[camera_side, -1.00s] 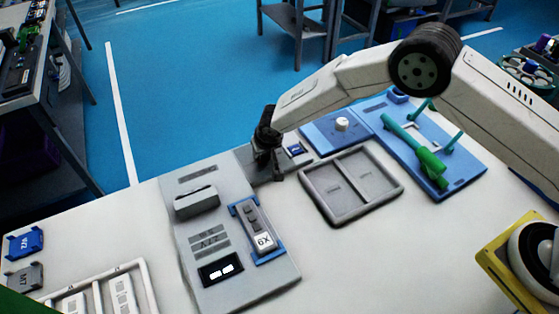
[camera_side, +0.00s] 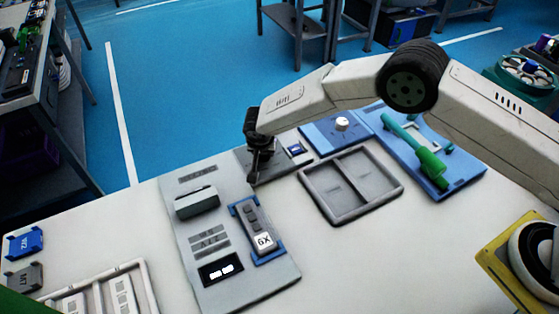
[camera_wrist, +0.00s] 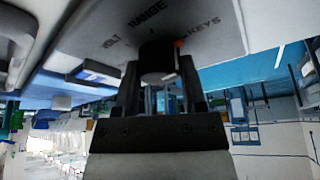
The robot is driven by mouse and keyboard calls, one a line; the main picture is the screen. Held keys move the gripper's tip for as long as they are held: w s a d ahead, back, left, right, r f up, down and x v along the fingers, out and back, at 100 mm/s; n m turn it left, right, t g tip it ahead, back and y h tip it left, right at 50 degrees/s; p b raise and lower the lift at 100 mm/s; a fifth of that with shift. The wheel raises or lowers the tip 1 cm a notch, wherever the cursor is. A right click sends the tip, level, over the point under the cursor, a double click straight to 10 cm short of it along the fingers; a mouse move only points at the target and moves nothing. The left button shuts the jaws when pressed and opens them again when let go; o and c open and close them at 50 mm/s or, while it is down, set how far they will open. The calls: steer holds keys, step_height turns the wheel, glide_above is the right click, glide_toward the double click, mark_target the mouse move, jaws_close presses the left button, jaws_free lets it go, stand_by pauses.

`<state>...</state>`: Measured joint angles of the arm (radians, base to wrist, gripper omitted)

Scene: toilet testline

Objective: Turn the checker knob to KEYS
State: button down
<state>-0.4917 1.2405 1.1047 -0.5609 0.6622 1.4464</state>
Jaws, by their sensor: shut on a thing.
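The checker panel (camera_wrist: 110,25) fills the top of the wrist view, with the labels VOLT, RANGE and KEYS around the dark checker knob (camera_wrist: 157,55). A small orange-red mark (camera_wrist: 178,43) shows beside the knob, on the KEYS side. My gripper (camera_wrist: 160,80) is shut on the knob, one finger on each side. In the side view my gripper (camera_side: 256,176) reaches down at the grey checker (camera_side: 280,166), behind the grey test board. The knob is hidden there by the gripper.
The grey test board (camera_side: 198,235) holds a remote marked 6X (camera_side: 256,227) in a blue cradle. An empty two-part tray (camera_side: 389,191) lies right of the checker. A blue board with a green tool (camera_side: 420,155) stands farther right.

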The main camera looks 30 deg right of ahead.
stand_by(0.3)
steer(key=shift+c, duration=0.7)
jaws_free()
steer(key=v, duration=0.7)
steer(key=shift+s+r, duration=0.15)
steer(key=shift+r, duration=0.2)
steer(key=shift+a, duration=0.15)
